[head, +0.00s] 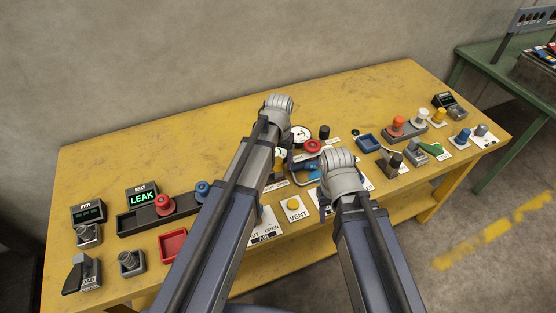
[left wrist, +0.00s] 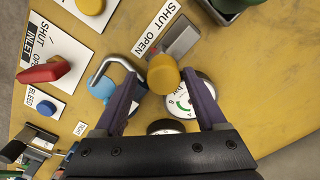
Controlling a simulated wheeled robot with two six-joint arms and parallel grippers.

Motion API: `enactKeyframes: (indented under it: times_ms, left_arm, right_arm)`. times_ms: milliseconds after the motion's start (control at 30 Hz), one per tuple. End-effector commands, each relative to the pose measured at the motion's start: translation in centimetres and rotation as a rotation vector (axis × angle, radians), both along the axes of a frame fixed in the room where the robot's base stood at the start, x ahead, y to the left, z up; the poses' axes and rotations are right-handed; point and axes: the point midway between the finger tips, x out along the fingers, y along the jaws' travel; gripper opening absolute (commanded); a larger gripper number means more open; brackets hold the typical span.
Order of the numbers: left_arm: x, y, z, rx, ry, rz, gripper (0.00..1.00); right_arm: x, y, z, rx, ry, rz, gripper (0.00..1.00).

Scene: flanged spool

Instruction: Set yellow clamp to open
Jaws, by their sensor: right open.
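The yellow clamp shows in the left wrist view as a yellow knob (left wrist: 163,74) on a grey slotted base (left wrist: 181,40), beside a SHUT OPEN label (left wrist: 158,27). The knob stands at the end of the base away from the top right. My left gripper (left wrist: 162,88) is open, with its purple fingers on either side of the knob and a gap on its left. In the head view my left arm (head: 236,175) hides the clamp and the left fingers. My right arm (head: 343,178) reaches over the bench; its fingers are largely hidden under its wrist.
A blue body with a grey shackle (left wrist: 103,86) sits close to my left finger. A round gauge (left wrist: 181,104) lies by the other finger. A red handle (left wrist: 43,72) stands on the INLET plate. Several knobs and displays crowd the yellow bench (head: 130,154); its back strip is clear.

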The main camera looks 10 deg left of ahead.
Motion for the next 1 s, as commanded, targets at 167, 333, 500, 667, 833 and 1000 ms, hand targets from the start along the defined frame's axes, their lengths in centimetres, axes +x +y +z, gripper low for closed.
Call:
enactKeyframes:
  times_ms: [167,333,500,667,833,1000]
  left_arm:
    - [-0.1,0.1,0.0,0.001,0.002,0.001,0.76]
    - [-0.1,0.1,0.2,0.001,0.002,0.001,0.76]
    - [-0.1,0.1,1.3,0.001,0.002,0.001,0.76]
    - [-0.1,0.1,3.1,0.001,0.002,0.001,0.76]
    - [-0.1,0.1,5.5,0.001,0.002,0.001,0.76]
    - [-0.1,0.1,7.4,0.001,0.001,0.0,0.76]
  right_arm:
    - [0.0,0.0,0.0,0.0,0.0,0.0,0.5]
    - [0.0,0.0,0.2,0.0,0.0,0.0,0.5]
    - [0.0,0.0,1.3,0.0,0.0,0.0,0.5]
    - [0.0,0.0,3.1,0.0,0.0,0.0,0.5]
    - [0.0,0.0,5.5,0.0,0.0,0.0,0.5]
    - [0.0,0.0,7.4,0.0,0.0,0.0,0.5]
